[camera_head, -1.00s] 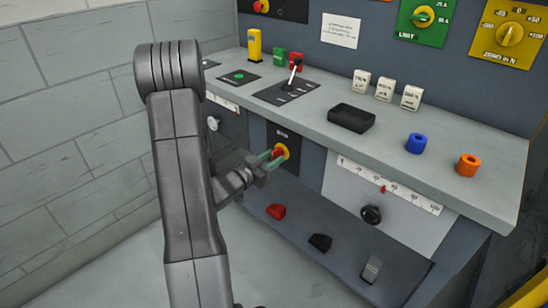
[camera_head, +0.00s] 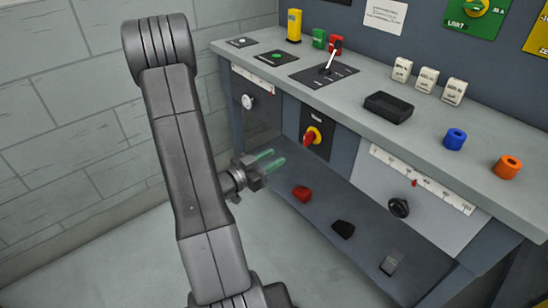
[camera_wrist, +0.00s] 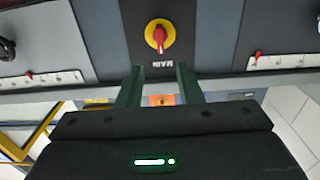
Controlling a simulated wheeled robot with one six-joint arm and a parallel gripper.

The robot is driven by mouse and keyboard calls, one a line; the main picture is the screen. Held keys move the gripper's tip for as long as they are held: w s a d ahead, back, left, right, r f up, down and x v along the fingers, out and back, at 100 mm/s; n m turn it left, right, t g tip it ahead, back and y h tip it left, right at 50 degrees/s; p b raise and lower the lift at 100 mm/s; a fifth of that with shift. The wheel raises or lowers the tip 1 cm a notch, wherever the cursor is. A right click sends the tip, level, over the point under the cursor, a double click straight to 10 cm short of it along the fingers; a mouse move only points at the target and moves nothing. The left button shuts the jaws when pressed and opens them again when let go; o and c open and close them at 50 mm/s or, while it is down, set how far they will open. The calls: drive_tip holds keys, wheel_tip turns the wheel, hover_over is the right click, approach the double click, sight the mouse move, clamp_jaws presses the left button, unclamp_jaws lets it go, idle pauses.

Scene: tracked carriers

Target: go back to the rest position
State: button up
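My gripper (camera_head: 272,161) is in front of the console, left of the red-and-yellow rotary knob. Its two green fingers are apart with nothing between them. In the wrist view the fingers (camera_wrist: 160,88) are also spread and empty, with the red-and-yellow knob (camera_wrist: 160,36) beyond them on its dark plate. In the head view the knob (camera_head: 312,136) is clear of the fingers, and its red handle points down and to the left.
The console worktop (camera_head: 385,140) carries a black tray (camera_head: 388,107), a blue cylinder (camera_head: 455,139), an orange cylinder (camera_head: 508,167) and a lever (camera_head: 331,58). Red and black pedals stand on the lower shelf (camera_head: 320,210). Open floor lies at the lower left, before a grey wall (camera_head: 60,120).

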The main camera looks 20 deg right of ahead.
sight(304, 141)
drive_tip(key=b+x, duration=0.1)
drive_tip(key=x, duration=1.3)
drive_tip(key=shift+a+r, duration=0.1)
